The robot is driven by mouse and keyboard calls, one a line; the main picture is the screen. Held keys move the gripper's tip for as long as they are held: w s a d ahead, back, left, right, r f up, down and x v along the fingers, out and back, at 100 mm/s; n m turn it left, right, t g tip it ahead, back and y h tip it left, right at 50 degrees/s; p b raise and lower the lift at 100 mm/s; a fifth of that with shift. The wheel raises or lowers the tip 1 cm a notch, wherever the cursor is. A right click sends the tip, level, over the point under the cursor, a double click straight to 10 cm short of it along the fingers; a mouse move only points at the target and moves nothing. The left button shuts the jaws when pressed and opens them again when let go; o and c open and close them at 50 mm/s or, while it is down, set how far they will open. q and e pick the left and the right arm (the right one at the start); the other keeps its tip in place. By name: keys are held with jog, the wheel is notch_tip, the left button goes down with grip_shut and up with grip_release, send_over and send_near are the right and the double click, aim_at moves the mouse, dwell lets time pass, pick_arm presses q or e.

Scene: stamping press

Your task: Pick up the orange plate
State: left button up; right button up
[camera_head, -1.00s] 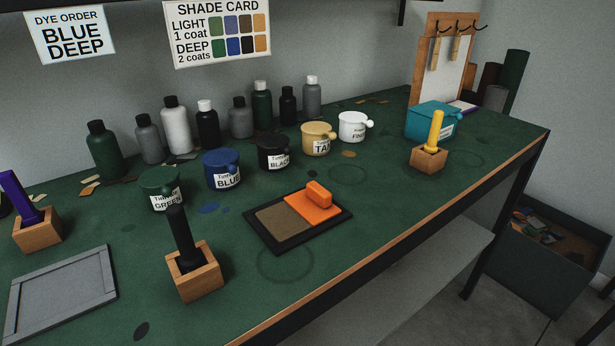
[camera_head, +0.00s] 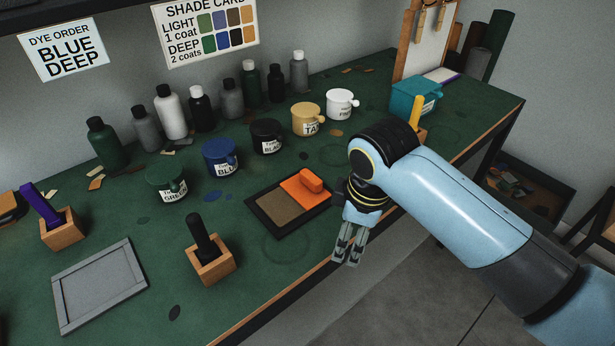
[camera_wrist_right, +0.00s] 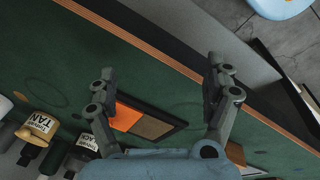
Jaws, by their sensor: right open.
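The orange plate (camera_head: 297,192) has a raised orange grip and lies on the right half of a dark tray (camera_head: 262,224), beside a brown panel (camera_head: 279,207). My right gripper (camera_head: 346,262) hangs at the table's front edge, to the right of and nearer than the plate, apart from it. In the right wrist view its two fingers (camera_wrist_right: 158,85) are spread with nothing between them. The orange plate (camera_wrist_right: 126,117) shows there beside the left finger, partly hidden by it. My left gripper is in no view.
Several dye pots, such as the blue one (camera_head: 220,158), stand behind the tray. A black-handled tool in a wooden block (camera_head: 211,268) stands front left, near a grey frame (camera_head: 98,286). A teal container (camera_head: 414,97) is at the far right.

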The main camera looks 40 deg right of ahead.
aim_at(311, 175)
jog(key=w+r+n, duration=0.1)
jog(key=w, duration=0.1)
jog(key=w+r+n, duration=0.2)
jog(key=w, duration=0.1)
jog(key=w+r+n+g+p, duration=0.1)
jog(key=w+n, duration=0.1)
jog(key=w, duration=0.1)
jog(key=shift+d+r, duration=0.25)
jog(key=shift+d, duration=0.05)
jog(key=w+r+n, duration=0.2)
jog(key=w+r+n+p, duration=0.1)
jog(key=w+r+n, duration=0.1)
jog(key=w, duration=0.1)
jog(key=w+r+n+g, duration=0.1)
jog(key=w+r+n, duration=0.1)
jog(key=shift+w+d+r+y, duration=0.15)
jog(key=shift+d+r+y, duration=0.1)
jog(key=shift+y, duration=0.15)
notch_tip(311, 175, down, 5)
jog(key=shift+f+p, duration=0.15)
jog(key=shift+p, duration=0.15)
jog(key=shift+n, duration=0.3)
jog(key=f, duration=0.4)
jog(key=shift+s+d+f+p, duration=0.15)
jog(key=shift+s+d+p, duration=0.1)
jog(key=shift+p, duration=0.1)
jog(key=shift+w+f, duration=0.1)
jog(key=shift+f, duration=0.4)
jog(key=c, duration=1.3)
jog(key=shift+o, duration=0.2)
